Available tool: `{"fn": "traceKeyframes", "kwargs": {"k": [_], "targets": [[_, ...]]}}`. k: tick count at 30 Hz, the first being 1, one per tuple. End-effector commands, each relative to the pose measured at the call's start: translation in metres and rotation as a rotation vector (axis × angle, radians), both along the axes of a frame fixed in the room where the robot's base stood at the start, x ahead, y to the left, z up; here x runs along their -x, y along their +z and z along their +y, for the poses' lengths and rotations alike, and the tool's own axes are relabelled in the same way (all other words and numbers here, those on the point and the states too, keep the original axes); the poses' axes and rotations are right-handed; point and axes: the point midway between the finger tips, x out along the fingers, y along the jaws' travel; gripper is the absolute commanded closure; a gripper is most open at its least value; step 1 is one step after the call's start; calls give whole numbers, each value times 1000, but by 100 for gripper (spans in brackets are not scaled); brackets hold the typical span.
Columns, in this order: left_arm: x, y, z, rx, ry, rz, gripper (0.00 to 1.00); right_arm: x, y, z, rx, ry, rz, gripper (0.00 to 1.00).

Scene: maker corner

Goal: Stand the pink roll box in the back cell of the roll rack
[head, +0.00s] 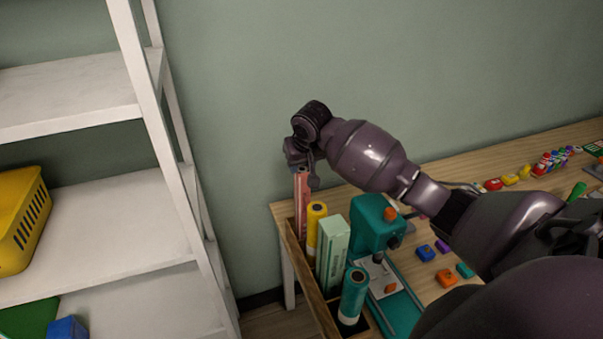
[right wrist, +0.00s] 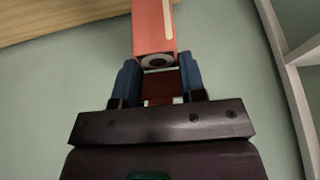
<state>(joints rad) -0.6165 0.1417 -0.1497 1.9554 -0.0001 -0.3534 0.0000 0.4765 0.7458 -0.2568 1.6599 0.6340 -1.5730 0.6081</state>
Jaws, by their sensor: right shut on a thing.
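The pink roll box (head: 300,205) is upright at the back end of the wooden roll rack (head: 312,281), behind the yellow roll. My right gripper (head: 303,168) is shut on its upper end from above. The right wrist view shows the pink box (right wrist: 153,28) between the blue fingers (right wrist: 159,78), with a round roll core in its near end. The box's lower end meets the rack's back cell in the head view; whether it rests on the cell floor is hidden. My left gripper is not in view.
The rack also holds a yellow roll (head: 316,219), a pale green box (head: 333,250) and a teal roll (head: 353,296). A teal machine (head: 370,228) stands close to its right. Small coloured blocks (head: 447,277) lie on the table. White shelves (head: 110,215) stand at the left.

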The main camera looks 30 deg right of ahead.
Motion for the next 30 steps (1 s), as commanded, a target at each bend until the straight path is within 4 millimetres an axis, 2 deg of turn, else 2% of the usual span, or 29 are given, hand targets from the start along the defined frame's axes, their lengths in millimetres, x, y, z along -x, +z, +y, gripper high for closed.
{"fn": "traceKeyframes", "kwargs": {"k": [6,18,19,21,24,30], "targets": [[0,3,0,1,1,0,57,1,-29,0,-1,0,3,100],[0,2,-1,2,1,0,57,0,-36,0,0,0,0,100],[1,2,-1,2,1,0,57,0,-36,0,0,0,1,59],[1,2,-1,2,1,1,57,0,-36,0,0,0,1,48],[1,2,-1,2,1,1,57,0,-36,0,0,0,1,37],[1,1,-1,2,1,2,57,0,-36,0,0,0,1,37]]}}
